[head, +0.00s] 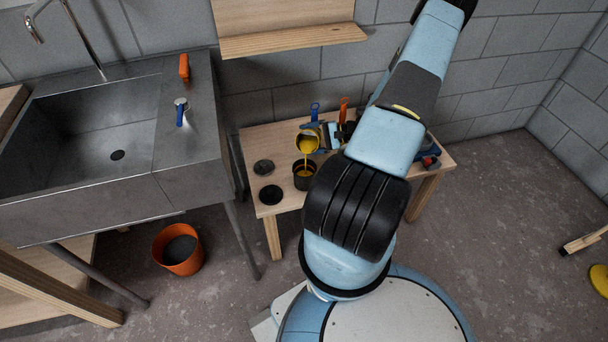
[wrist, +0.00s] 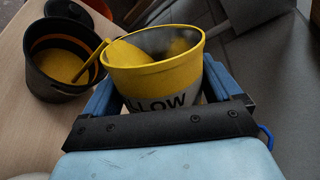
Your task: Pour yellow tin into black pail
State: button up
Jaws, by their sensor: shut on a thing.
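The yellow tin (head: 309,142) is tilted above the bench, its mouth toward the black pail (head: 304,183). A yellow stream runs from the tin's lip down into the pail. In the wrist view, the tin (wrist: 150,82) shows a yellow rim and part of a dark-lettered label. My gripper (wrist: 160,88) is shut on it, one blue finger on each side. The pail (wrist: 48,86) stands upright at the left of the wrist view, with yellow paint inside. The tin is above and apart from the pail. My arm hides part of the bench in the head view.
Two dark round discs (head: 263,167) lie on the wooden bench (head: 284,218) left of the pail. Blue and orange handled tools (head: 343,108) stand behind the tin. A steel sink (head: 105,130) is to the left, with an orange bucket (head: 178,250) on the floor.

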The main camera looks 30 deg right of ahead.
aim_at(297, 143)
jog(key=shift+s+a+r+n+t+h+p, duration=0.15)
jog(key=shift+r+n+t+h+p, duration=0.25)
jog(key=shift+n+p, duration=0.45)
dwell(1.6)
jog(key=shift+s+a+f+n+p, duration=0.25)
jog(key=shift+s+a+n+p, duration=0.3)
jog(key=shift+s+a+n, duration=0.1)
dwell(1.1)
jog(key=shift+s+a+r+n+t+h, duration=0.25)
jog(key=shift+r+n+t+h, duration=0.2)
jog(key=shift+n, duration=0.25)
dwell(1.3)
jog(key=shift+w+d+f+m+g, duration=0.35)
jog(key=shift+f+m, duration=0.1)
jog(key=shift+m, duration=0.25)
jog(key=shift+w+d+r+m+y, duration=0.35)
jog(key=shift+w+d+m+y, duration=0.25)
jog(key=shift+m, duration=0.1)
jog(key=shift+f+g, duration=0.1)
jog(key=shift+g, duration=0.2)
